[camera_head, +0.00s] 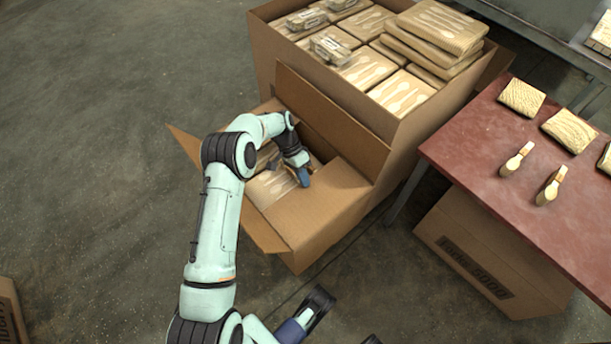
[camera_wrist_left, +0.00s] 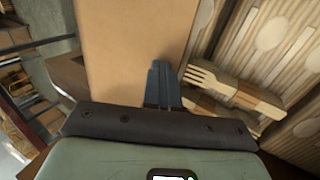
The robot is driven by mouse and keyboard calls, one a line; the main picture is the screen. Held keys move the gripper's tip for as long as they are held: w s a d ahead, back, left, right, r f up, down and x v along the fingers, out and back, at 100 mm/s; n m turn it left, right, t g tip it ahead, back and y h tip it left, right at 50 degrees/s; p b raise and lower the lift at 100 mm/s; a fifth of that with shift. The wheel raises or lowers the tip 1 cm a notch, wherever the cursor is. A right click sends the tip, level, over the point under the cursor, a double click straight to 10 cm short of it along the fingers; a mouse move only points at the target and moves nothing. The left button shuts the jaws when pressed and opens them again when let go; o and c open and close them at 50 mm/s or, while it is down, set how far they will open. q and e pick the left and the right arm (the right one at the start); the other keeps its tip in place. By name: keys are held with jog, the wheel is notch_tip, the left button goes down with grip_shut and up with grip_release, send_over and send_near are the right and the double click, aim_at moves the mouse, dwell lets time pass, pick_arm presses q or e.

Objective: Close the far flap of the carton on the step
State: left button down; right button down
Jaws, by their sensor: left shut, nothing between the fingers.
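The open carton (camera_head: 318,222) stands in front of a bigger, full carton. Its far flap (camera_head: 330,120) stands up at a slant against the bigger carton. A left flap (camera_head: 186,146) and a near flap (camera_head: 264,234) stick outward. Packs with pale wooden cutlery (camera_head: 270,187) show inside. My left gripper (camera_head: 304,178) is shut and empty over the carton's opening, apart from the far flap. In the left wrist view the shut fingers (camera_wrist_left: 163,80) show before a plain cardboard panel (camera_wrist_left: 130,45), with a wooden fork (camera_wrist_left: 235,88) beside them.
The big carton (camera_head: 428,142) behind is full of cutlery packs (camera_head: 437,27). Open floor (camera_head: 90,130) lies at left.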

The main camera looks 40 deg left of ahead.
pick_arm(q)
jog(key=shift+s+d+f, duration=0.1)
jog(key=shift+f, duration=0.2)
jog(key=shift+d, duration=0.1)
